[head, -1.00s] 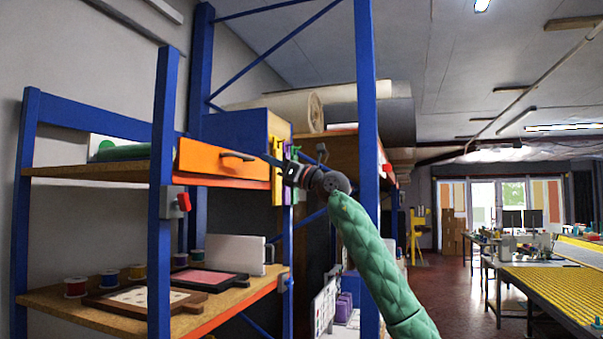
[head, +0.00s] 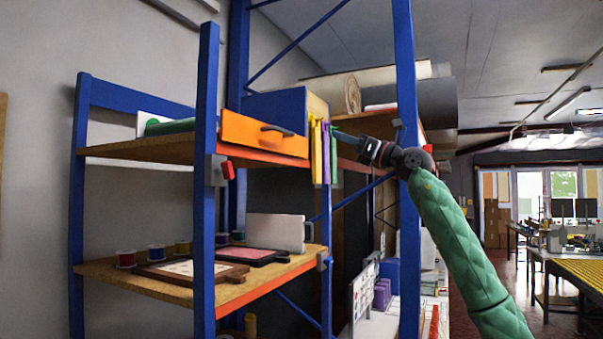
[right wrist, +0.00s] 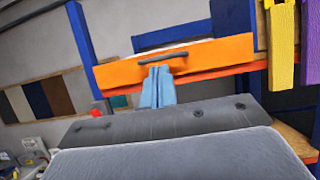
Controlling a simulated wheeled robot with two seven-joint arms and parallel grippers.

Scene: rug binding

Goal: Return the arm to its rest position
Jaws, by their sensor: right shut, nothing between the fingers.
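My right gripper (head: 338,134) reaches in from the right with its green-sleeved arm (head: 452,240). It is shut and empty, in front of the rack and to the right of the orange drawer front (head: 240,138). In the right wrist view its light-blue fingers (right wrist: 157,88) are together and overlap the lower part of the drawer front (right wrist: 215,56), below its dark handle (right wrist: 163,55). I see no contact between the fingers and the handle. I cannot tell how far the drawer is out. My left gripper is not in view.
A blue-posted rack (head: 206,190) stands close by, its lower shelf (head: 180,290) holding spools and framed boards. Yellow and purple pieces (head: 321,150) hang beside the drawer. One blue upright (head: 404,70) stands near my arm. A yellow-topped table (head: 585,275) is far right.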

